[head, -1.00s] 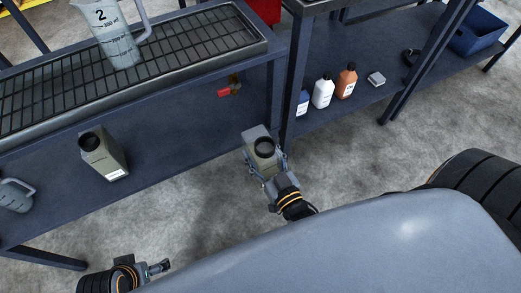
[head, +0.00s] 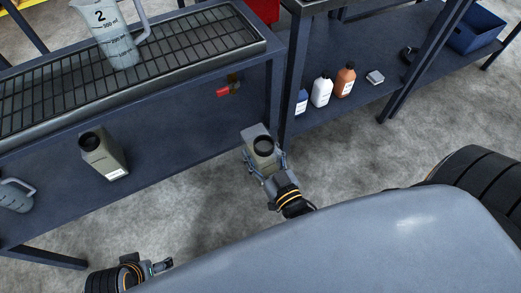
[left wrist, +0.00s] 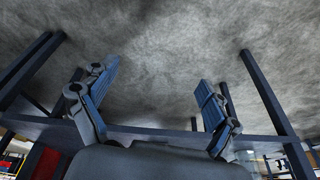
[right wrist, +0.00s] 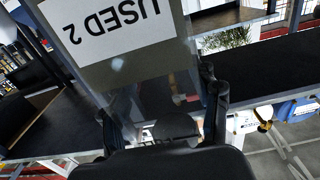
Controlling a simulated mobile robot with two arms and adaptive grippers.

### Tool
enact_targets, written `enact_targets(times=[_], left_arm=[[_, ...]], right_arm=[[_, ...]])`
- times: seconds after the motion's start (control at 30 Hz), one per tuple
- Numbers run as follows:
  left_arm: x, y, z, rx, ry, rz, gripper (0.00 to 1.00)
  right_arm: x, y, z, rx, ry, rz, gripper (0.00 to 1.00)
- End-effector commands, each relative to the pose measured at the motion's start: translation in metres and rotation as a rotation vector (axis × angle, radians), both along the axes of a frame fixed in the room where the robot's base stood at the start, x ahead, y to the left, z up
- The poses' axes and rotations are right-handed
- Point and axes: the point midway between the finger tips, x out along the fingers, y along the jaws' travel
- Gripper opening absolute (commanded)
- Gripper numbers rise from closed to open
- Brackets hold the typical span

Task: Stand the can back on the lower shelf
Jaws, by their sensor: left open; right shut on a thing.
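A grey-olive can (head: 257,134) with a black cap is held by my right gripper (head: 265,163), which is shut on it. It is roughly upright in front of the lower shelf (head: 165,140), near the bench leg, and appears clear of the shelf. In the right wrist view the can (right wrist: 130,75) fills the space between the fingers, with a white "USED 2" label upside down. A similar can (head: 103,155) stands on the lower shelf at the left. My left gripper (head: 164,266) is open and empty, low at the left; its open fingers show in the left wrist view (left wrist: 157,80).
A jug (head: 16,195) stands on the lower shelf at far left. A small red item (head: 223,91) lies at the shelf's back. White (head: 322,91) and orange (head: 346,82) bottles stand right of the bench leg (head: 294,75). The lower shelf's middle is clear.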

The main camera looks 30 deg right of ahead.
Motion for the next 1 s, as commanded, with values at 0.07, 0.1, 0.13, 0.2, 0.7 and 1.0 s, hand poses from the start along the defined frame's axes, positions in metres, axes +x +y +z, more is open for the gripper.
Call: enact_targets(times=[0.07,0.1,0.13,0.2,0.7,1.0], left_arm=[[0.0,0.0,-0.002,0.001,0.003,0.0,0.88],[0.0,0.0,-0.003,0.001,0.003,0.0,0.88],[0.001,0.0,-0.003,0.0,0.002,0.0,0.88],[0.002,0.0,-0.004,-0.001,-0.003,0.0,0.88],[0.005,0.0,-0.011,0.0,-0.002,-0.001,0.88],[0.001,-0.001,-0.022,0.0,0.01,-0.002,0.88]], right_arm=[[0.001,0.0,0.003,0.0,-0.006,0.0,0.05],[0.001,0.0,0.003,0.0,-0.006,0.0,0.05],[0.001,0.0,0.003,0.0,-0.006,0.0,0.05],[0.001,0.0,0.003,0.0,-0.006,0.0,0.05],[0.001,0.0,0.004,0.0,-0.006,0.0,0.05],[-0.012,0.0,0.004,0.0,-0.004,0.0,0.05]])
